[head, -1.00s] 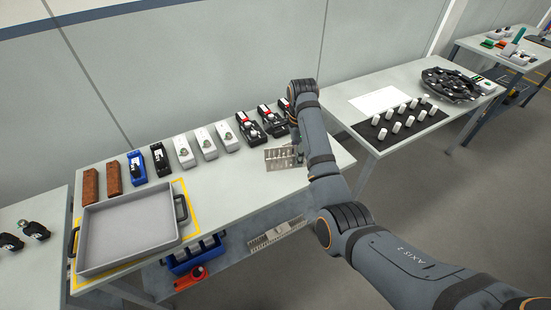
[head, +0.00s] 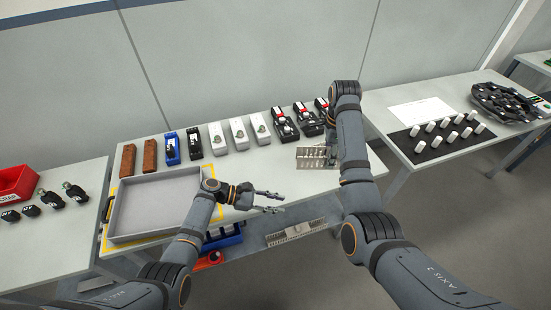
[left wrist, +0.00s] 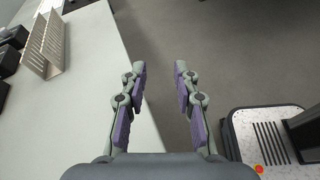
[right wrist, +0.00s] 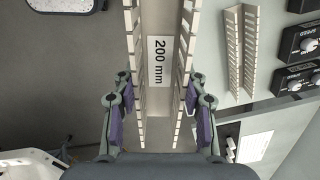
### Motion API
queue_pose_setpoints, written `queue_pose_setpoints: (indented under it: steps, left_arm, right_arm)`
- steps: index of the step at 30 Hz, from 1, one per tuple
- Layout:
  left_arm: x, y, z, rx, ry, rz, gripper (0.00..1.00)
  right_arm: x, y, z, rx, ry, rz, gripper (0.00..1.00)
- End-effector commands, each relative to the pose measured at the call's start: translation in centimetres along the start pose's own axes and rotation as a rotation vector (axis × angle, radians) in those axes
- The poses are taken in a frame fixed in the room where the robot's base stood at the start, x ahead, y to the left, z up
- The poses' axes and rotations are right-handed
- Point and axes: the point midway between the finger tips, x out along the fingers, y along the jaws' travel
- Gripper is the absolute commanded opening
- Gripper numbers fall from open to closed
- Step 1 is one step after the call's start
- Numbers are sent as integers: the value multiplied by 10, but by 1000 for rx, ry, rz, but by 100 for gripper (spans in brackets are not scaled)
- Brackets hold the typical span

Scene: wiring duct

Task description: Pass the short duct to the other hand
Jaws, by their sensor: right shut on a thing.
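The short duct, a pale slotted channel marked 200 mm (right wrist: 159,75), is between the fingers of my right gripper (right wrist: 159,100), which is shut on it. My left gripper (head: 270,202) is open and empty, in front of the table edge, below and left of that duct. Its parted fingers also show in the left wrist view (left wrist: 159,75). A slotted duct (left wrist: 45,42) shows there upper left; I cannot tell which one.
Another slotted duct (right wrist: 240,50) lies on the table beside black devices (right wrist: 300,45). A grey tray (head: 150,238), brown blocks (head: 150,154) and several devices (head: 238,133) stand on the table (head: 265,178).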

Motion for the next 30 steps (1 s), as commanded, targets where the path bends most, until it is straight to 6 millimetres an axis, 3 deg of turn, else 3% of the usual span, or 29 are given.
queue_pose_setpoints:
  steps: [1,3,6,9,13,20,30]
  left_arm:
    - [-8,20,26,-23,-58,16,30]
    - [-20,41,58,-62,-138,28,30]
    - [-35,62,96,-102,-232,30,30]
    - [-46,74,122,-127,-295,24,30]
    - [-52,81,137,-142,-332,19,30]
    - [-46,82,141,-145,-338,17,30]
    - [19,84,164,-145,-339,17,30]
  right_arm:
    - [0,0,0,0,0,0,10]
    - [0,0,0,0,0,0,10]
    - [0,0,0,0,0,0,10]
    - [0,0,0,0,0,0,10]
    - [0,0,0,0,0,0,10]
    - [0,0,0,0,0,0,10]
    - [0,0,0,0,0,0,10]
